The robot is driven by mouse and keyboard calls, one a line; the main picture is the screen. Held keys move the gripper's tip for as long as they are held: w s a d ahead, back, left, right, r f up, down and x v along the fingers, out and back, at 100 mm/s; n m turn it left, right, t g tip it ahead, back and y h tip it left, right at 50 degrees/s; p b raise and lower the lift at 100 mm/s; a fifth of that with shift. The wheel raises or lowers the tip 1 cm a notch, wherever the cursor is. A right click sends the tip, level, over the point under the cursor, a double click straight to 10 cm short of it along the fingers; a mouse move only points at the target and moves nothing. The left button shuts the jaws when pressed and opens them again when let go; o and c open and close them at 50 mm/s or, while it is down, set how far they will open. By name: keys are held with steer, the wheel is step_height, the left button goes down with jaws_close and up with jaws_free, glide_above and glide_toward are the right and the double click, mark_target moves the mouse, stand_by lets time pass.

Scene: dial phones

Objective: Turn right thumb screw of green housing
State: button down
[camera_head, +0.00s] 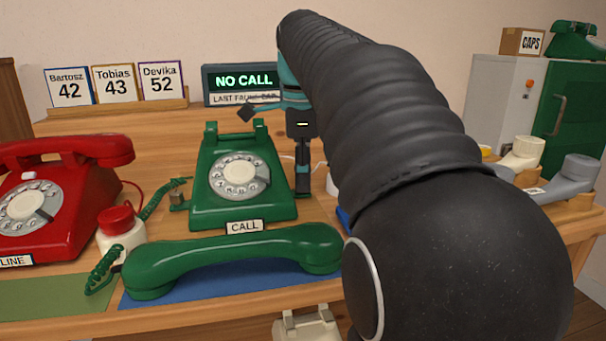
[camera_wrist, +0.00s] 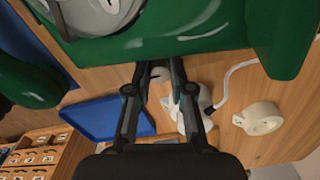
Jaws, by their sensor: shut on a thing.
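The green housing (camera_head: 245,208) is the body of a green dial phone with a white dial (camera_head: 240,175) and a CALL label, its cradle empty. My gripper (camera_head: 303,186) points down close against the housing's right side.
The green handset (camera_head: 235,260) lies on a blue mat (camera_head: 225,285) before the housing. A red phone (camera_head: 70,190) and a red-capped bottle (camera_head: 120,230) stand left. A display (camera_head: 240,82) reads NO CALL.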

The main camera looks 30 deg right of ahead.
steer(key=n+p, duration=0.3)
steer(key=n, duration=0.1)
steer(key=shift+r+n+p, duration=0.2)
steer(key=shift+n+p, duration=0.1)
steer(key=shift+p, duration=0.1)
steer(key=n+p, duration=0.1)
steer(key=n, duration=0.2)
steer(key=n+p, duration=0.2)
steer(key=shift+f+n, duration=0.2)
steer(key=shift+n, duration=0.5)
steer(key=c, duration=1)
jaws_free()
steer(key=shift+r, duration=4)
